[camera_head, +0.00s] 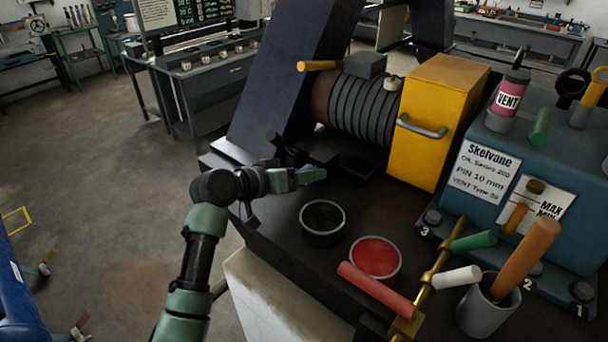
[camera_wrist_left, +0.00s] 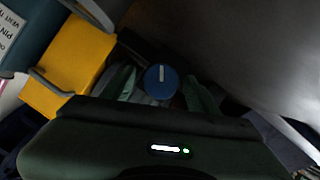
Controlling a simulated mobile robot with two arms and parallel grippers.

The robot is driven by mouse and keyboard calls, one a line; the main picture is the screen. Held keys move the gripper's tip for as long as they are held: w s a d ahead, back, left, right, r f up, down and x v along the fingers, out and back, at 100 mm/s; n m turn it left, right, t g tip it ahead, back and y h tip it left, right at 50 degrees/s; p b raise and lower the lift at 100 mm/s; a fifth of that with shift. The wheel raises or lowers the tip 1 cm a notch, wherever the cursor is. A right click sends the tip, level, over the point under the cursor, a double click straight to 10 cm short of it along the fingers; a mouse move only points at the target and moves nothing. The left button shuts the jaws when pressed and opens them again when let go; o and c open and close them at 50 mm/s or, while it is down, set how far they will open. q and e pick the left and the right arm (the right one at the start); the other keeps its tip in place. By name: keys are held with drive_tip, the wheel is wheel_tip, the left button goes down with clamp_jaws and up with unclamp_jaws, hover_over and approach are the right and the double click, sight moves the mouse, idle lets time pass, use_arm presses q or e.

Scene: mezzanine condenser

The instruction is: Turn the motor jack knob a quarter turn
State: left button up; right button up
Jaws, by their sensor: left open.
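A round blue knob (camera_wrist_left: 161,82) with a white pointer line shows in the left wrist view. The line points toward the top of that picture. My left gripper (camera_wrist_left: 163,92) is open, with one green finger on each side of the knob; gaps seem to show beside it, and I cannot tell how deep the fingers reach. In the head view my left gripper (camera_head: 308,176) is beside the dark motor end of the machine, and only a bluish sliver shows at its tips. The jack below the knob is hidden. My right gripper is not in view.
A yellow guard box (camera_head: 436,120) with a grey handle stands right of the ribbed motor (camera_head: 362,108). A black-lined cup (camera_head: 323,222), a red dish (camera_head: 375,259) and a grey holder with rods (camera_head: 488,305) occupy the bench front. Open floor lies left.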

use_arm(q)
drive_tip(key=b+v, duration=0.3)
drive_tip(key=v, duration=0.4)
drive_tip(key=shift+a+f, duration=0.1)
drive_tip(key=shift+f, duration=0.05)
drive_tip(key=shift+s+a+r, duration=0.2)
drive_tip(key=shift+s+r, duration=0.05)
